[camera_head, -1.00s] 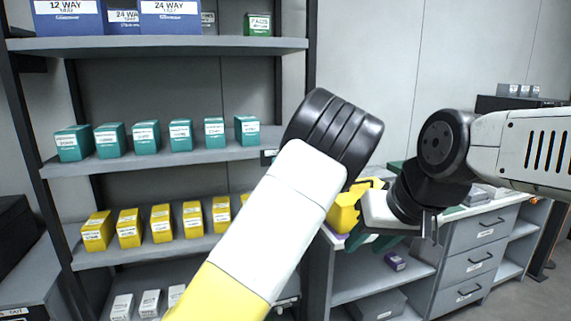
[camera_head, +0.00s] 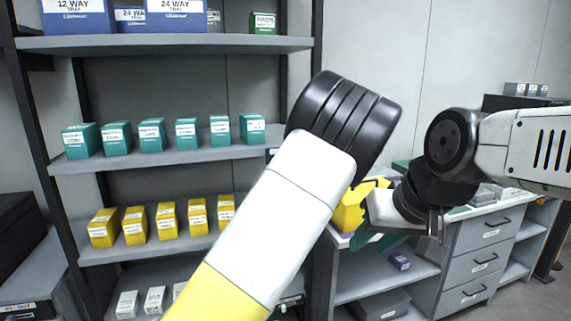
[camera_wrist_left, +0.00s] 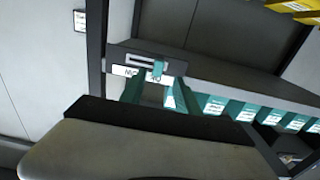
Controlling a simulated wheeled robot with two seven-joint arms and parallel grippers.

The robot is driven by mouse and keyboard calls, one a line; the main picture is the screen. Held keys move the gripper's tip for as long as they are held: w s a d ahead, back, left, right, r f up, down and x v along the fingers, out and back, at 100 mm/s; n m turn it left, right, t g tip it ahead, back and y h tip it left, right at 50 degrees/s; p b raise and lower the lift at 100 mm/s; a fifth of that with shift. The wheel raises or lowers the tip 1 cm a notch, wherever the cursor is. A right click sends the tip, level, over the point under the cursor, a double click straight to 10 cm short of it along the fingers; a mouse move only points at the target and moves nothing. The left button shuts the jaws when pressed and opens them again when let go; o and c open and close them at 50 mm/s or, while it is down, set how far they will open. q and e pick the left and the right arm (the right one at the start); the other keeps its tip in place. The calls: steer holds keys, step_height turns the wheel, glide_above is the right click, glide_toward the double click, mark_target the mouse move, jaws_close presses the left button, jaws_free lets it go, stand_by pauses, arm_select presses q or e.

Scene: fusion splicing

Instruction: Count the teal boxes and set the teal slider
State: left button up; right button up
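Several teal boxes (camera_head: 152,136) stand in one row on the middle shelf, with white labels; they also show in the left wrist view (camera_wrist_left: 213,105). The slider plate (camera_wrist_left: 122,56) is on that shelf's edge, with a slot, a white label and a teal slider knob (camera_wrist_left: 158,68). In the head view my left arm's elbow hides most of this spot. My left gripper (camera_wrist_left: 158,92) has its teal fingers apart, close to the plate, with the knob near the gap between them; contact cannot be told. My right gripper (camera_head: 375,241) hangs by the counter, its fingers partly hidden.
Yellow boxes (camera_head: 166,221) fill the shelf below, and blue tray boxes (camera_head: 177,16) stand on the top shelf. A yellow object (camera_head: 348,217) is on the counter behind my right gripper. Grey drawers (camera_head: 481,264) are at the right.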

arm_select(q)
steer(key=shift+v, duration=1.7)
steer(key=shift+a, duration=0.1)
steer(key=s+a+f+g+h, duration=0.3)
steer(key=a+g+h, duration=0.1)
steer(key=h, duration=0.1)
steer(key=s+a+r+m+g+h, duration=0.1)
steer(key=s+a+g, duration=0.1)
steer(key=s, duration=0.9)
steer(key=s+a+r+m+g+h, duration=0.1)
steer(key=s+a, duration=0.4)
steer(key=s, duration=0.7)
steer(key=s+a+r+m+g, duration=0.2)
steer(key=s+a+g, duration=0.1)
steer(key=s, duration=0.9)
steer(key=shift+a+g+h, duration=0.2)
steer(key=shift+g+h, duration=0.2)
steer(key=shift+g, duration=0.1)
steer(key=shift+s+r, duration=0.1)
steer(key=shift+s, duration=0.05)
